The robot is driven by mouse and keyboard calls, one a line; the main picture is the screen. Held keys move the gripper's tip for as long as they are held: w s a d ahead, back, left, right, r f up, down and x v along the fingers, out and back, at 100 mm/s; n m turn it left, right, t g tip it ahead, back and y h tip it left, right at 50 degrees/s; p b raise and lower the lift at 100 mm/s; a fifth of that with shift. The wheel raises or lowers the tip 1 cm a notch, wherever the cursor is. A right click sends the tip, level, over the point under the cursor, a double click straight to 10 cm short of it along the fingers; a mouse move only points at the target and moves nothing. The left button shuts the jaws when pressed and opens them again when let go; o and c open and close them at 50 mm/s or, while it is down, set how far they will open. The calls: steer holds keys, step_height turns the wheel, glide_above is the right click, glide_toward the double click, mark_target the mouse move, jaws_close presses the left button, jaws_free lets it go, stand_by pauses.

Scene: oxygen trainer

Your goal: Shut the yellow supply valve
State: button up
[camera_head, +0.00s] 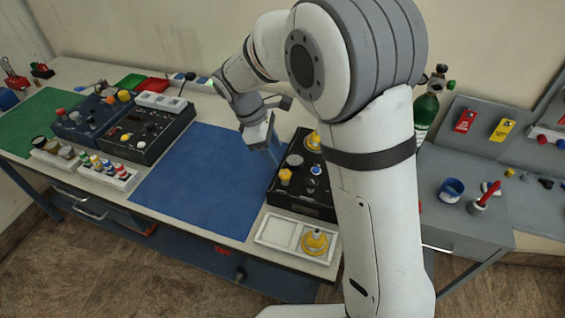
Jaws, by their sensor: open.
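A black trainer panel (312,208) stands at the right edge of the blue mat, partly hidden by my arm. A small yellow knob (285,175) sits at its front left, and a larger yellow part (313,140) shows at its back, partly behind my arm. I cannot tell for certain which of them is the supply valve, or its setting. My gripper (274,153) is open, pointing down by the panel's back left side, above the mat's right edge. It appears apart from both yellow parts, and its fingertips are small and hard to make out.
A white tray (268,232) with a yellow, domed part (315,242) lies in front of the panel. The blue mat (195,180) is clear. Dark control boxes (150,135) stand left of it. A green bottle (427,108) stands behind my arm at the right.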

mark_target(284, 173)
steer(key=x, duration=0.5)
steer(key=p+x, duration=0.1)
steer(key=x, duration=0.2)
steer(key=shift+w+a+f, duration=0.15)
steer(key=shift+a, duration=0.1)
steer(key=shift+c, duration=0.3)
steer(key=c, duration=0.9)
